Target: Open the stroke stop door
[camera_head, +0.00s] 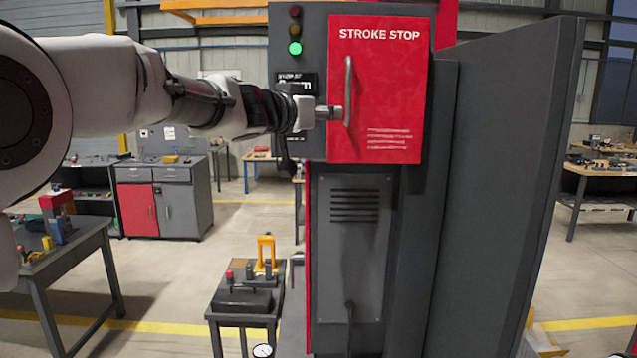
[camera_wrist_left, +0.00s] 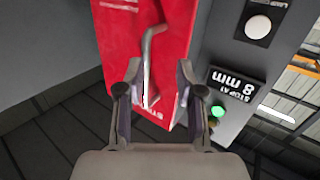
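The red stroke stop door (camera_head: 385,100) is on the upper front of the grey machine, with white lettering, and looks closed. Its vertical metal bar handle (camera_head: 348,80) is near the door's left edge. My left gripper (camera_head: 337,113) reaches in from the left to the lower part of the handle. In the left wrist view the gripper (camera_wrist_left: 158,85) has its fingers spread, with the handle (camera_wrist_left: 147,70) between them, nearer one finger. Whether a finger touches it cannot be told. The red door (camera_wrist_left: 120,35) fills the space beyond the fingers. My right gripper is not in view.
A green lamp (camera_head: 295,48) is lit on the machine's panel left of the door. A tall grey panel (camera_head: 505,180) stands right of the machine. A small table (camera_head: 245,318) with a fixture stands at lower left. A workbench (camera_head: 60,262) is further left.

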